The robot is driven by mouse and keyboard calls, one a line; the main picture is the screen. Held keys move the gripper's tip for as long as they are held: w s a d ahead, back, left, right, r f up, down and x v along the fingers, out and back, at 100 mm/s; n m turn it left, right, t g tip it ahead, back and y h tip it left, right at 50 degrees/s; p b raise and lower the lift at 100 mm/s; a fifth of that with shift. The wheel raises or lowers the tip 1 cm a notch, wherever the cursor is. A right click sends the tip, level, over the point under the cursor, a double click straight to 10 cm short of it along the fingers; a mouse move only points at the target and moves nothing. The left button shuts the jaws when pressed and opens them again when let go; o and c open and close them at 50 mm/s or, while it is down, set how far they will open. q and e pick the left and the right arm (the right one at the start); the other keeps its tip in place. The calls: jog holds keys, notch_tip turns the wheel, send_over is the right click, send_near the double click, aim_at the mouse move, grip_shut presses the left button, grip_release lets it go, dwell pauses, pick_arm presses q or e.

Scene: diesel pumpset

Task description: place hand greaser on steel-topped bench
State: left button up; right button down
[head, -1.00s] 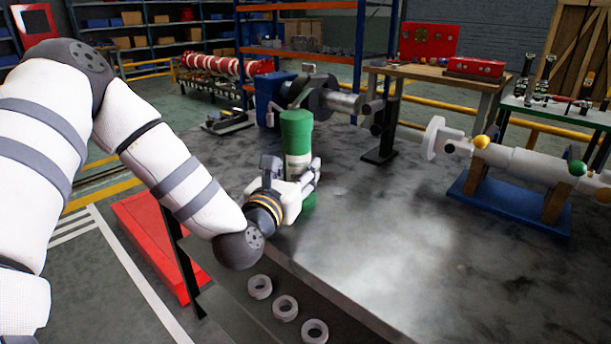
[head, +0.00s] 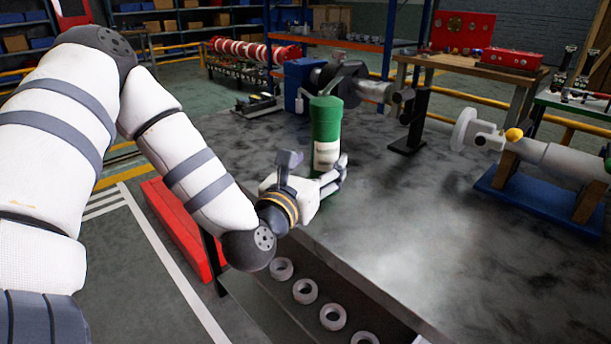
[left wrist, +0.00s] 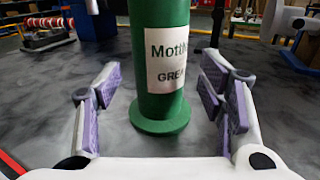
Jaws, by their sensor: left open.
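The hand greaser is a green upright cylinder (head: 325,120) with a white label, standing on the dark steel-topped bench (head: 430,260) near its left front edge. In the left wrist view the greaser (left wrist: 160,100) shows its label, partly readable as "GREA", and its round flanged foot rests on the bench top. My left gripper (head: 334,180) is open, with its fingers low around the greaser. In the left wrist view the purple finger pads of my left gripper (left wrist: 160,98) stand on either side of the greaser, with gaps on both sides. My right gripper is out of view.
A blue box (head: 303,85) and grey machine parts stand behind the greaser. A shaft on a blue stand (head: 530,205) lies at the right. Several grey rings (head: 305,291) sit on a shelf below the bench edge. The middle of the bench top is clear.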

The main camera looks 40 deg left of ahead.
pick_arm(q)
jog(key=v, duration=0.2)
jog(key=p+v, duration=0.1)
jog(key=v, duration=0.2)
jog(key=shift+s+d+r, duration=0.1)
jog(key=shift+s+r, duration=0.1)
jog(key=shift+s, duration=0.1)
jog(key=shift+s+d+r+p, duration=0.2)
jog(key=shift+s+d+p, duration=0.05)
jog(key=shift+s+p, duration=0.5)
jog(key=shift+s+d+f, duration=0.15)
jog(key=shift+s+f, duration=0.05)
jog(key=shift+s, duration=0.15)
jog(key=shift+f, duration=0.2)
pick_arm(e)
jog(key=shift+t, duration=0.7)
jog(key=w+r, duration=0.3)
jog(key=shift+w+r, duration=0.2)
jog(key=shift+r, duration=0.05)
